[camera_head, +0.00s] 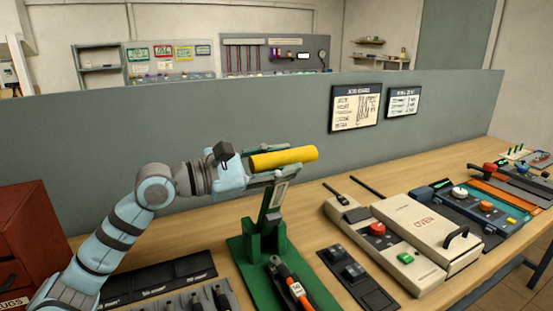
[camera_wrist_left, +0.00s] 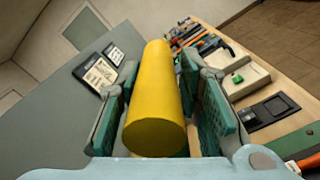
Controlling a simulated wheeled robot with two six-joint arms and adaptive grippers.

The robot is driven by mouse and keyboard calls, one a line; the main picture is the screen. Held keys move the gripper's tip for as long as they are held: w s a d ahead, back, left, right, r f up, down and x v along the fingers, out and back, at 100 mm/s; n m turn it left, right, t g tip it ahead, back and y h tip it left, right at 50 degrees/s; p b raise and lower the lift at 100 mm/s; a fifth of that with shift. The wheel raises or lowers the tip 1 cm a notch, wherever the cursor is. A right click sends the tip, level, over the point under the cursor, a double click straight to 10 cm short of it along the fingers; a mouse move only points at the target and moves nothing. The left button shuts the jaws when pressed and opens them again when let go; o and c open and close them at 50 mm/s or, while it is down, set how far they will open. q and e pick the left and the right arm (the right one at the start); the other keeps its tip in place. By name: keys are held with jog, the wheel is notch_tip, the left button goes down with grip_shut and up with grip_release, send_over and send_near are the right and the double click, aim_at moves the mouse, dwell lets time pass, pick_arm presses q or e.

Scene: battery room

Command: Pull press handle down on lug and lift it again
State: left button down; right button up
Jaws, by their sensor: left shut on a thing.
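The press handle (camera_head: 284,157) is a thick yellow bar, raised high above the green press (camera_head: 250,248) and roughly level in the head view. My left gripper (camera_head: 272,168) is shut around it near its left end. In the left wrist view the yellow handle (camera_wrist_left: 154,95) lies between the two green-padded fingers and points away from the camera. The press stands on a green base on the bench. An orange and black tool (camera_head: 290,285) lies at the front of that base. I cannot make out the lug. My right gripper is not in view.
A grey partition (camera_head: 90,150) runs behind the wooden bench (camera_head: 310,200). Black trays (camera_head: 160,278) and a red cabinet (camera_head: 28,240) are to the left.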

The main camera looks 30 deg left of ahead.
pick_arm(q)
jog(key=c, duration=1.2)
grip_release()
jog(key=shift+c, duration=0.2)
notch_tip(320, 180, up, 10)
jog(key=shift+d+r, duration=0.1)
